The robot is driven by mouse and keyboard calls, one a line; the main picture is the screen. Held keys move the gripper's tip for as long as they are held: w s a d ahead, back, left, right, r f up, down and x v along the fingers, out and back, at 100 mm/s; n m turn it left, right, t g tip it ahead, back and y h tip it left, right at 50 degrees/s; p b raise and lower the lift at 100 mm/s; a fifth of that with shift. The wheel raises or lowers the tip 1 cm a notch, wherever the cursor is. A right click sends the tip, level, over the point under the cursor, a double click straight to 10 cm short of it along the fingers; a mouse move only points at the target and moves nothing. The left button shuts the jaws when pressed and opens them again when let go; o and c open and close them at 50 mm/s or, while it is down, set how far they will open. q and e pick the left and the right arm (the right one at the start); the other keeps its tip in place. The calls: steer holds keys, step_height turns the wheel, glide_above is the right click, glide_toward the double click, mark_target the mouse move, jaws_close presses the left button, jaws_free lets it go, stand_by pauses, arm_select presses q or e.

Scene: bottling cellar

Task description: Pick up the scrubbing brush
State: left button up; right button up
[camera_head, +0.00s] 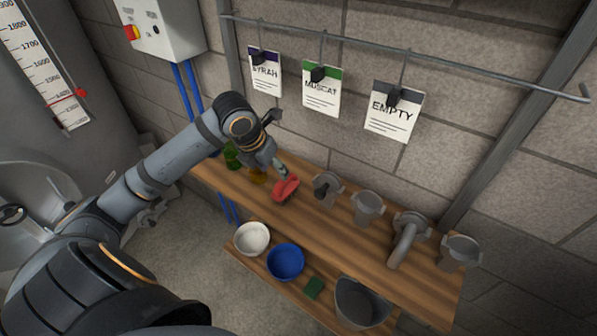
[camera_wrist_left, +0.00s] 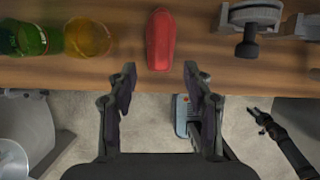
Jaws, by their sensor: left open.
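The scrubbing brush shows as a red, rounded block (camera_head: 286,188) on the wooden shelf, left of the grey metal fittings. It also shows in the left wrist view (camera_wrist_left: 160,40), upper middle, with its long side pointing away from me. My left gripper (camera_head: 280,170) is beside the brush in the head view, partly over its far end. In the left wrist view my left gripper (camera_wrist_left: 158,82) is open, its fingers apart and the brush just beyond the gap between the tips. Nothing is between the fingers. The brush's bristles are hard to make out.
Green (camera_wrist_left: 30,38) and amber (camera_wrist_left: 88,36) bottles stand left of the brush. A grey valve fitting (camera_head: 326,188) stands to its right, with several more metal fittings beyond. White (camera_head: 252,238) and blue (camera_head: 286,262) bowls sit on a lower shelf. The brick wall is behind.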

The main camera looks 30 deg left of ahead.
mark_target(283, 182)
arm_select(q)
steer(key=shift+w+a+r+m, duration=0.15)
steer(key=shift+w+r+m, duration=0.2)
steer(key=shift+r+m, duration=0.05)
steer(key=shift+s+r, duration=0.1)
steer(key=shift+s, duration=0.05)
steer(key=shift+s+d+f, duration=0.1)
steer(key=shift+d+f, duration=0.1)
steer(key=shift+f, duration=0.95)
steer(key=x, duration=0.2)
steer(key=shift+w+f, duration=0.1)
steer(key=shift+w, duration=0.3)
steer(key=shift+w+f+p, duration=0.1)
steer(key=shift+f+p, duration=0.1)
steer(key=shift+p, duration=0.1)
steer(key=shift+f, duration=0.25)
steer(key=p+x, duration=0.1)
steer(key=x, duration=0.3)
steer(key=shift+d+r, duration=0.1)
steer(key=shift+d, duration=0.05)
steer(key=shift+w+f, duration=0.2)
steer(key=shift+f, duration=0.1)
steer(key=shift+s, duration=0.1)
jaws_close()
arm_select(e)
steer(key=shift+s+r, duration=0.9)
steer(key=shift+s, duration=0.15)
